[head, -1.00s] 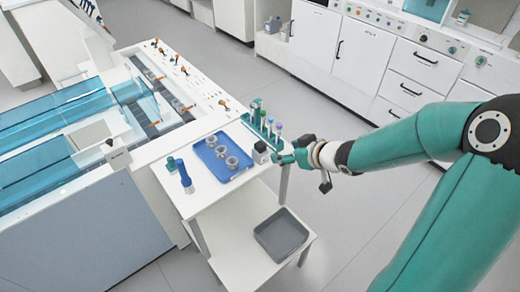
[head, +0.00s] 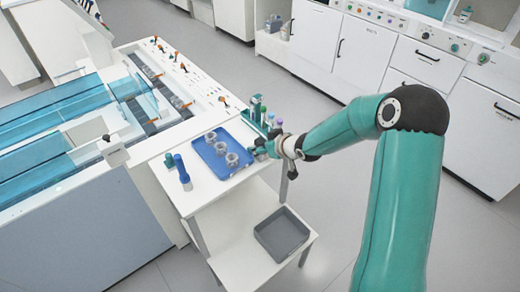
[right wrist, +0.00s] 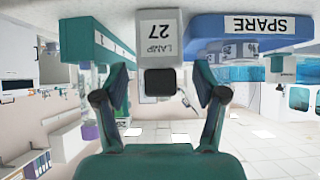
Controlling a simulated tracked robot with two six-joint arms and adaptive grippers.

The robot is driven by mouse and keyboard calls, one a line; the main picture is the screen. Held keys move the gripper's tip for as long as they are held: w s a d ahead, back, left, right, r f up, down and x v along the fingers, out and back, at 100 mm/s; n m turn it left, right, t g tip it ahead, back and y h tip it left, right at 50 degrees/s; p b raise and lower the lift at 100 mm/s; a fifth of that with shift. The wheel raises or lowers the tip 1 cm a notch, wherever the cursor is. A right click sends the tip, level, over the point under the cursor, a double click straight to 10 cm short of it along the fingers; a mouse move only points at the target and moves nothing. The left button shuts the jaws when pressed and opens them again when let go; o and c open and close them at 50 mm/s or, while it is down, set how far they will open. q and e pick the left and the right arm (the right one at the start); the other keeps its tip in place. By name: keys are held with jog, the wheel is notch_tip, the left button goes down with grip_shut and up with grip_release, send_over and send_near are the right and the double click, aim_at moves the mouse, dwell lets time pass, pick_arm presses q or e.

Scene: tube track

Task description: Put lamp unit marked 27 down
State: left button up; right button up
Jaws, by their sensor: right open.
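The lamp unit marked 27 (right wrist: 160,40) is a pale block with a dark knob, seen upside down in the right wrist view. It stands on the white table top, between the blue tray and the green rack. My right gripper (right wrist: 162,88) is open, its two fingers spread on either side of the knob and not closed on the unit. In the head view the right gripper (head: 260,148) is at the table's right edge and mostly hides the unit. My left gripper is not in view.
A blue tray (head: 207,153) labelled SPARE holds several cups. A green rack (right wrist: 85,45) with tubes stands close on the other side. A blue bottle (head: 182,170) stands at the table's left. A grey bin (head: 283,236) sits on the lower shelf.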

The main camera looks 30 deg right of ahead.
jog(key=shift+w+a+f, duration=0.1)
jog(key=shift+w+f, duration=0.3)
jog(key=shift+w, duration=0.1)
jog(key=c, duration=1.3)
grip_shut()
jog(key=shift+r, duration=0.15)
